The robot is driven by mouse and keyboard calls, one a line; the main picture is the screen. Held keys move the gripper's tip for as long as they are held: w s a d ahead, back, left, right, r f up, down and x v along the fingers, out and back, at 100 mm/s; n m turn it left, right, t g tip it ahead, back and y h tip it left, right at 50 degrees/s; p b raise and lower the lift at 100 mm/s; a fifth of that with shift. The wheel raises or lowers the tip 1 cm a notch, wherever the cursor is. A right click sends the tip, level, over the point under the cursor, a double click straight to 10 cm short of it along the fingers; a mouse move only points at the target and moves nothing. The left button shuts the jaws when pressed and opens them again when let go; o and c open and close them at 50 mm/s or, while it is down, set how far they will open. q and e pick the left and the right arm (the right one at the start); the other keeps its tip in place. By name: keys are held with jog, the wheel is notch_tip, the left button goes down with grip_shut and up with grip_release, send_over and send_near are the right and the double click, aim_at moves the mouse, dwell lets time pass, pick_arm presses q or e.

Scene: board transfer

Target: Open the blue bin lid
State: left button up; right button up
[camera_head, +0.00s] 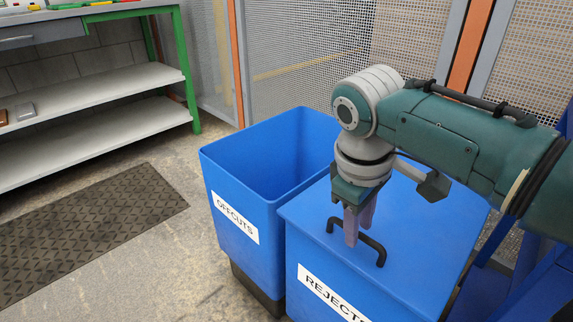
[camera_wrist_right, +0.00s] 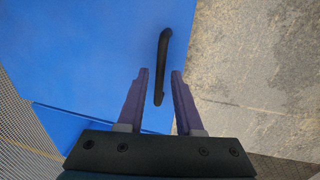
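The blue bin labelled REJECTS (camera_head: 333,296) stands at the lower right in the head view. Its flat blue lid (camera_head: 420,240) is down and carries a black bar handle (camera_head: 372,246) near the front edge. My right gripper (camera_head: 354,236) points down at the handle. In the right wrist view the gripper (camera_wrist_right: 160,78) is open, and the handle (camera_wrist_right: 161,65) lies between the line of its two purple fingers, with gaps on both sides. Whether the fingertips reach down to the handle's height is hard to tell. My left gripper is not in view.
An open, empty-looking blue bin labelled OFFCUTS (camera_head: 236,217) stands left of the REJECTS bin. A mesh fence (camera_head: 300,50) runs behind. A workbench with shelves (camera_head: 90,125) and a dark mat (camera_head: 90,235) are at left. The floor between is clear.

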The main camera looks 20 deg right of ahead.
grip_shut()
dwell(1.1)
